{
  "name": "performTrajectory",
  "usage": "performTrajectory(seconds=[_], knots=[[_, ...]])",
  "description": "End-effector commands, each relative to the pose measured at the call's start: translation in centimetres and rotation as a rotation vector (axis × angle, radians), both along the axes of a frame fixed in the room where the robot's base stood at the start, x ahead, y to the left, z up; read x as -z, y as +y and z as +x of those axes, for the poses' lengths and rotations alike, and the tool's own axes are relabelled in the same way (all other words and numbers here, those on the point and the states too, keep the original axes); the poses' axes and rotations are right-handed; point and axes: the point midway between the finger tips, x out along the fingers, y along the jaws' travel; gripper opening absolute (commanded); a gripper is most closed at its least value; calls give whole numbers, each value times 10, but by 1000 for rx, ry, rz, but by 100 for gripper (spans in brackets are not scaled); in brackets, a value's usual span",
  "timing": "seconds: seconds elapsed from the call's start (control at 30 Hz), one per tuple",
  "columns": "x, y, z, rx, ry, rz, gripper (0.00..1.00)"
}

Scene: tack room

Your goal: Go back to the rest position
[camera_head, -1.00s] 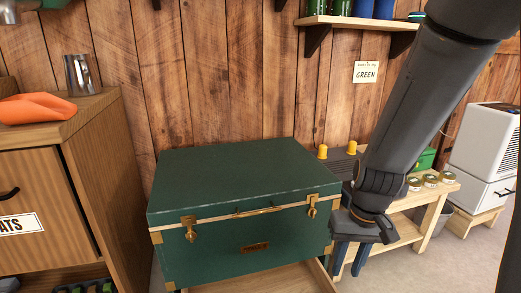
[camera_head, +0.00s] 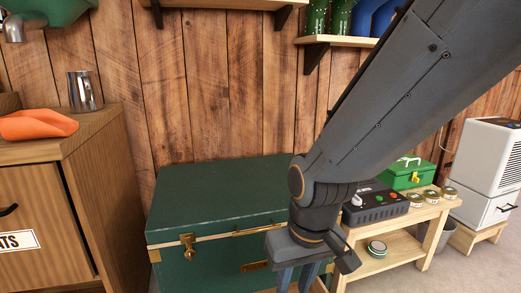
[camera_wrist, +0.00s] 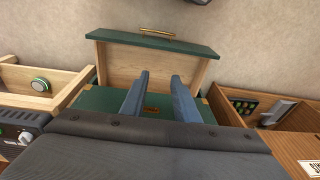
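My gripper (camera_head: 296,280) hangs at the front right of the green trunk (camera_head: 210,195), its tips near the bottom edge of the head view. In the wrist view my gripper (camera_wrist: 160,76) shows two blue-grey fingers apart, with nothing between them. A pulled-out drawer with a green front (camera_wrist: 150,45) and a brass handle (camera_wrist: 157,33) lies beyond the fingers. The trunk's lid is shut. My arm hides the trunk's right end in the head view.
A wooden cabinet (camera_head: 105,170) stands left, with an orange scoop (camera_head: 35,125) and metal cup (camera_head: 84,92) on top. At right, a low bench (camera_head: 405,235) holds a black control box (camera_head: 376,204), green toolbox (camera_head: 408,174) and small tins. A shelf (camera_head: 335,41) hangs above.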

Motion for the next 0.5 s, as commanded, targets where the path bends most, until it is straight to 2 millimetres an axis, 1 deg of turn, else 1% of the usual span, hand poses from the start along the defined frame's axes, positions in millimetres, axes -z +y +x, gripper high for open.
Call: performTrajectory(seconds=[0.03,0.1,0.3,0.5], knots=[[-3,14,-10,-40,9,3,28],[-6,27,-21,-79,23,5,28],[-12,53,-48,-163,55,7,28],[-17,72,-72,-234,79,6,28]])
